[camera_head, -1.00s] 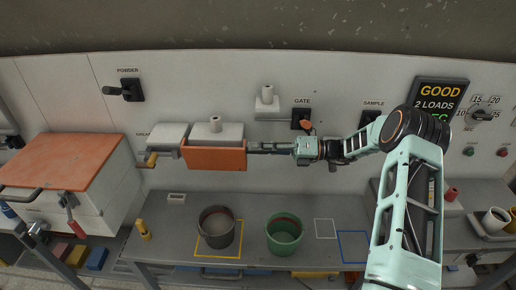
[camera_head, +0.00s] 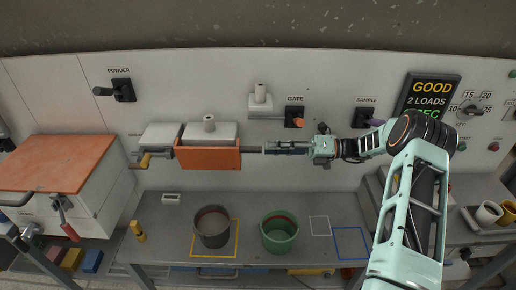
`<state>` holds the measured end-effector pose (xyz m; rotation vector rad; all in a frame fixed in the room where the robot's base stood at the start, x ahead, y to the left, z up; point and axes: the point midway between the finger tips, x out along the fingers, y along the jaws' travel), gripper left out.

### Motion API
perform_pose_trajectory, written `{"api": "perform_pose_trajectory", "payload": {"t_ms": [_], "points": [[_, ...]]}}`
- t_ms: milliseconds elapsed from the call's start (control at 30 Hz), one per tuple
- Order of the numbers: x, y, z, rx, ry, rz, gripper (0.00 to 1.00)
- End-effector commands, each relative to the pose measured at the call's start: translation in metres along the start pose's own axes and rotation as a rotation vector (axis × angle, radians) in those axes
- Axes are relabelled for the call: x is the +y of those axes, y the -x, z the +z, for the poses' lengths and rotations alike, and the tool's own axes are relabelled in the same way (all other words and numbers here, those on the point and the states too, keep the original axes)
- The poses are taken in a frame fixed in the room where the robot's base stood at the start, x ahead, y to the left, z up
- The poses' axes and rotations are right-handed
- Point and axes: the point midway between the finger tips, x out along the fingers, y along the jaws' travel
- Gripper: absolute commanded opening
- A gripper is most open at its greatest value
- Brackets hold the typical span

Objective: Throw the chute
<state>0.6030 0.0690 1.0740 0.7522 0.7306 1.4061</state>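An orange box-like piece (camera_head: 208,158), likely the chute, is on the wall panel below a white block (camera_head: 210,132). A thin grey bar (camera_head: 251,149) sticks out from its right side. My gripper (camera_head: 266,148) is level with this bar, to the right of the box, with its fingers pointing left at the bar's outer end. The fingers look narrow and close together. I cannot tell whether they grip the bar or only meet it.
The GATE switch (camera_head: 295,117) with an orange handle is just above my gripper. The SAMPLE switch (camera_head: 366,118) is to the right. A grey pot (camera_head: 212,228) and a green pot (camera_head: 279,235) stand on the bench below. A display (camera_head: 433,95) reads GOOD, 2 LOADS.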

Motion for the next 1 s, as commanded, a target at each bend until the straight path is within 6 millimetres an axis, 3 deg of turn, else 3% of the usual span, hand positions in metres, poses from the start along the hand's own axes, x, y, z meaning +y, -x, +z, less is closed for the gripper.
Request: {"api": "perform_pose_trajectory", "payload": {"t_ms": [100,300,667,933,1000], "points": [[-0.001,0.025,0.000,-0.002,0.001,-0.002,0.33],[-0.001,0.048,0.000,0.000,0.000,-0.002,0.33],[0.000,0.053,-0.001,0.001,0.000,-0.001,0.32],[0.009,0.051,0.003,-0.037,-0.036,-0.016,0.02],[0.018,0.050,0.005,-0.065,-0.062,-0.026,0.00]]}}
